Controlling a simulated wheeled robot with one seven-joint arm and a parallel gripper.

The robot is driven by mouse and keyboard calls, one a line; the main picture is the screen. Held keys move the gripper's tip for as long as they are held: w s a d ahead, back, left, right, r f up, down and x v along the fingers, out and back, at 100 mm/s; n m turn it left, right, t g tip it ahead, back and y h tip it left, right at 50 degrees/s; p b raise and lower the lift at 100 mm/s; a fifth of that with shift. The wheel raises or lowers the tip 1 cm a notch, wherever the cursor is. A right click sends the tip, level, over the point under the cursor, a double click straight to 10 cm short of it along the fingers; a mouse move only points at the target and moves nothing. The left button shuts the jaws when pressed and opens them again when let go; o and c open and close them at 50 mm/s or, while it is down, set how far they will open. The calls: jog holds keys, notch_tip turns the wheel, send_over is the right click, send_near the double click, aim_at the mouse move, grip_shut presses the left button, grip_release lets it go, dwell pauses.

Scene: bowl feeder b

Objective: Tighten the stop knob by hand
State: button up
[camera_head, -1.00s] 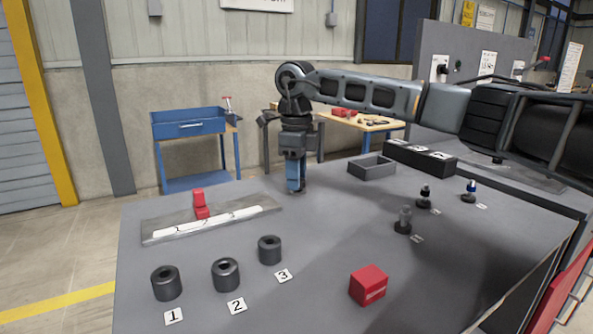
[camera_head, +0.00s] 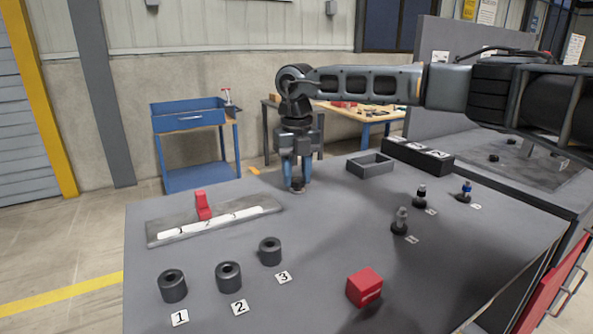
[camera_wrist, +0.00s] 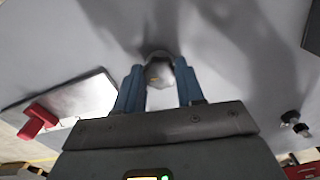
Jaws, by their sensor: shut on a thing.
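A grey, rounded knob, which looks like the stop knob, stands on the table just past the right end of the rail plate. It shows in the wrist view (camera_wrist: 158,73) and low between the fingertips in the head view (camera_head: 297,187). My gripper (camera_head: 297,180) points straight down with its two blue fingers on either side of the knob, shut on it. The same fingers show in the wrist view (camera_wrist: 158,85). They hide the knob's sides. The red stop piece (camera_head: 203,204) stands upright on the grey rail plate (camera_head: 268,204), left of my gripper.
Three dark hollow cylinders (camera_head: 229,277) stand at the front left by numbered tags. A red block (camera_head: 364,287) lies at the front. Several small posts (camera_head: 400,222) stand at the right. An open grey tray (camera_head: 370,166) and a black box (camera_head: 418,156) are behind them. The table's middle is clear.

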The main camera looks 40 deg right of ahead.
aim_at(297, 178)
jog(key=shift+r+m, duration=0.1)
jog(key=shift+m, duration=1)
jog(key=o, duration=1)
jog(key=shift+o, duration=0.2)
notch_tip(297, 178, up, 8)
jog(key=shift+f, duration=0.15)
jog(key=shift+p, duration=0.35)
